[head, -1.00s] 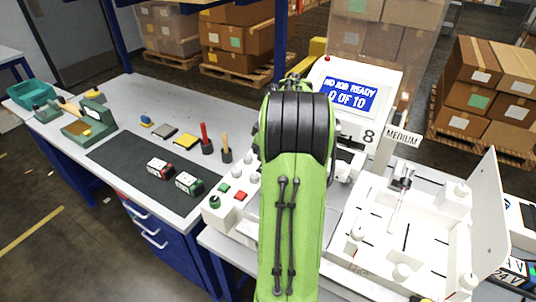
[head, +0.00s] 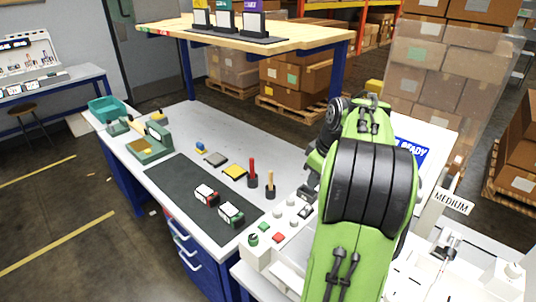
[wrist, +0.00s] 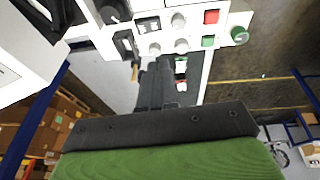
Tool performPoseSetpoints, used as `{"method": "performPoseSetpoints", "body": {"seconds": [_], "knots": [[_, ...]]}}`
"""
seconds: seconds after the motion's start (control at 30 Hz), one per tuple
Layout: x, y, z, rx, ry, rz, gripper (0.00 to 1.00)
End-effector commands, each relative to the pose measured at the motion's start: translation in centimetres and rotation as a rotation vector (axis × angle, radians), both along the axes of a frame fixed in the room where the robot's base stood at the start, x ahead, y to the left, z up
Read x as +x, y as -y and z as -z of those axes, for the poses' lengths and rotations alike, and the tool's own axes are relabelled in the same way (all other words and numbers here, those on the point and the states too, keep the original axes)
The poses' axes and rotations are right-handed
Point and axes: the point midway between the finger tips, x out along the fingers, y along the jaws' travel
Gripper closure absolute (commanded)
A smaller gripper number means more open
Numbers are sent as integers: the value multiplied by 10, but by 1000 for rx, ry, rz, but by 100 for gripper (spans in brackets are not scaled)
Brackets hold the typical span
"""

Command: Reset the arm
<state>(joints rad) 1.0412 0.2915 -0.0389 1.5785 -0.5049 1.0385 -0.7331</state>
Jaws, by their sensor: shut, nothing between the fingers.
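My green arm (head: 362,230) with black joint covers rises in the right half of the head view, in front of the plotter. My gripper (wrist: 157,70) shows in the wrist view as dark fingers, shut and empty, near the plotter's control panel. The panel (wrist: 190,25) has white knobs, red and green buttons and a green knob. In the head view the white plotter (head: 440,262) stands at the right, with its screen (head: 411,148) partly covered by my arm. The gripper's fingertips are not clear in the head view.
The workbench (head: 268,145) at the left carries a dark mat (head: 180,187) with two small boxes, a red-handled tool (head: 252,172), a wooden-handled tool (head: 270,185) and a teal bin (head: 107,109). A wooden shelf (head: 300,36) spans above the back. Floor at the left is open.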

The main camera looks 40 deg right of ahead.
Motion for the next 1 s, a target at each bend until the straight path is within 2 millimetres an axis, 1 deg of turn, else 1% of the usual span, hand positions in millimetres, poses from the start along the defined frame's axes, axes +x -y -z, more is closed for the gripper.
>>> {"method": "performPoseSetpoints", "body": {"seconds": [0.2,0.27,0.33,0.37,0.4,0.47,0.5,0.57,0.6,0.63,0.7,0.8,0.9,1.0], "knots": [[0,-1,0,0,0,0,100],[4,-10,-3,-1,3,-2,100],[14,-40,-14,-5,13,-3,100],[18,-59,-20,-7,19,-1,100],[22,-91,-28,-7,30,3,100],[20,-144,-39,-6,52,13,100],[13,-179,-42,-1,67,23,100],[-4,-225,-44,7,95,38,100],[-20,-251,-42,16,113,46,100],[-32,-267,-39,24,126,53,100],[-61,-295,-30,43,157,68,100],[-91,-313,-15,69,188,88,100],[-105,-318,-6,84,202,99,100],[-107,-319,-4,87,203,106,100]]}}
